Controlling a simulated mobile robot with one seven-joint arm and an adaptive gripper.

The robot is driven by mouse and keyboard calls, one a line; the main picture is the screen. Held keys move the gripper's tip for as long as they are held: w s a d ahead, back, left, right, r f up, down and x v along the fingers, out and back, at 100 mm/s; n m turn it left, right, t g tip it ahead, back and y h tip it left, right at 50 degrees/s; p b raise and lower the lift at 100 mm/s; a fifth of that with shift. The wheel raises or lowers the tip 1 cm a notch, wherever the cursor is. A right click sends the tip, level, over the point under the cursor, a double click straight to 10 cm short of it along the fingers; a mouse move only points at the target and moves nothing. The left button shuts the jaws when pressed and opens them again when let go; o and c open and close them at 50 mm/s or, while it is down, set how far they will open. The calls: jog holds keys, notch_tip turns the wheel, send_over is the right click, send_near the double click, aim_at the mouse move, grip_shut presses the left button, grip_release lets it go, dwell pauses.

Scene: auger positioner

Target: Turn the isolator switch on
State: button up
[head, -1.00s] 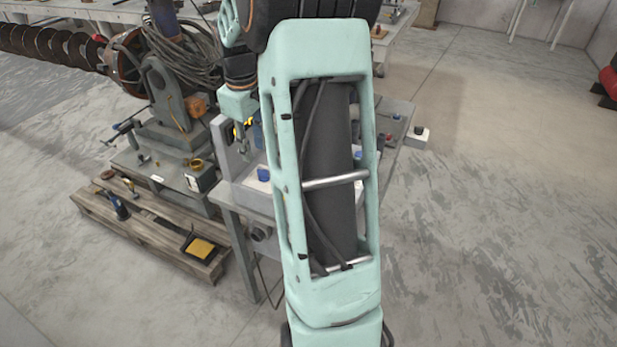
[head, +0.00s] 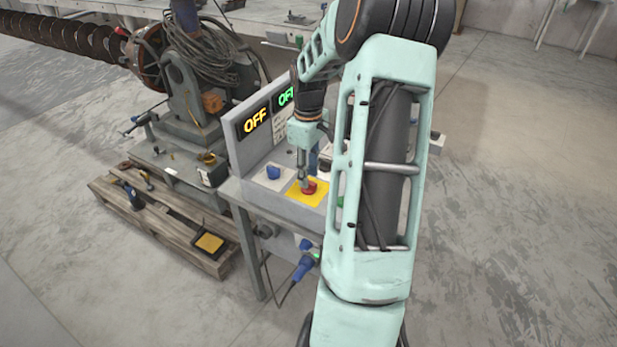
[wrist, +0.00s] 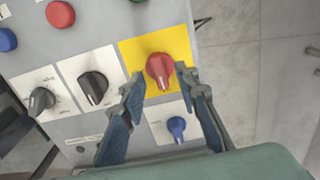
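The isolator switch appears to be the red rotary knob (wrist: 158,68) on a yellow plate (wrist: 181,44) in the wrist view. The head view also shows the red knob (head: 310,188) on the sloped console top. My gripper (wrist: 160,76) is open, with one finger on each side of the knob's lower end. A gap shows on both sides in the wrist view; whether a finger touches is hard to tell. In the head view my gripper (head: 304,184) points down right at the knob and partly hides it.
A blue knob (wrist: 177,128) sits close beside the fingers, with black knobs (wrist: 92,88) to the left and red (wrist: 60,14) and blue (wrist: 6,40) buttons beyond. The console's upright panel (head: 240,155) stands behind, with a yellow display (head: 255,121) reading OFF. My arm hides the console's right side.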

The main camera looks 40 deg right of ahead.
jog(key=shift+f, duration=0.95)
jog(key=shift+c, duration=0.3)
grip_shut()
